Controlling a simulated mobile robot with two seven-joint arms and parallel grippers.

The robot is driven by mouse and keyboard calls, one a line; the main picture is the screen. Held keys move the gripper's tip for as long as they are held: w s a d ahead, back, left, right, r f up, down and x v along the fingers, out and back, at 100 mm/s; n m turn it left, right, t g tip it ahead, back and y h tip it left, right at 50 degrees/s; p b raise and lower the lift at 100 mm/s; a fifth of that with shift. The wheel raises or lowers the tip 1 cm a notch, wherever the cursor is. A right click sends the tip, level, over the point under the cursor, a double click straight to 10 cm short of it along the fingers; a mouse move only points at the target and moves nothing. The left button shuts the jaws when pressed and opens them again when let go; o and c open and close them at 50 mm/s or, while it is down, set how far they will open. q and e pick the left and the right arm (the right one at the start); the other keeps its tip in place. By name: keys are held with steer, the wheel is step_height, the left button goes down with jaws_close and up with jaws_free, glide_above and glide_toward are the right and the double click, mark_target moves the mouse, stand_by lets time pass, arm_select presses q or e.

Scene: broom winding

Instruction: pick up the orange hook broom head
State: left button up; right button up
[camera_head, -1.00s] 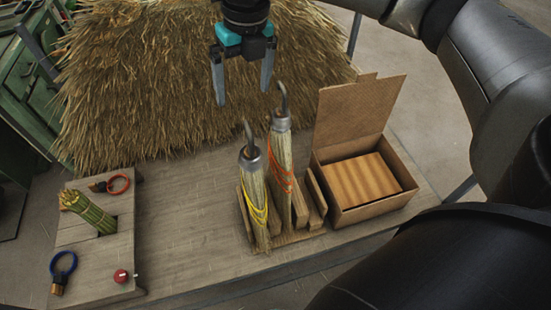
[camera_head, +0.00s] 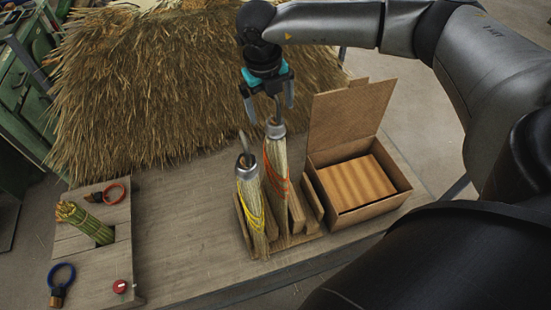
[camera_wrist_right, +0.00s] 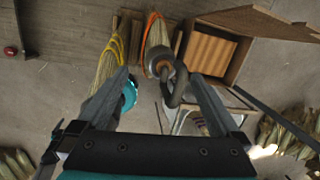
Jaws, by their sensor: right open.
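The broom head with orange binding (camera_head: 275,175) stands upright in a wooden rack, its metal cap and hook at the top. It also shows in the right wrist view (camera_wrist_right: 157,42), where its dark hook (camera_wrist_right: 172,85) rises between the fingers. My right gripper (camera_head: 269,103) is open, above and around the hook, with its fingers on either side. I cannot tell whether a finger touches it. A second broom head with yellow binding (camera_head: 250,200) stands just left of it, also with a hook. My left gripper is not in view.
An open cardboard box (camera_head: 375,205) stands right of the rack (camera_head: 296,238). A large straw pile (camera_head: 150,80) fills the back. A board (camera_head: 70,240) at left holds a green bundle (camera_head: 85,222), red and blue rings and a red knob. The table between is clear.

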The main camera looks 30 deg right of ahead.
mark_target(274, 119)
steer(key=f, duration=0.2)
steer(key=d+f+p, duration=0.1)
steer(key=f, duration=0.1)
steer(key=shift+w+f, duration=0.15)
steer(key=shift+f, duration=0.15)
jaws_close()
stand_by(0.6)
steer(key=shift+r, duration=0.1)
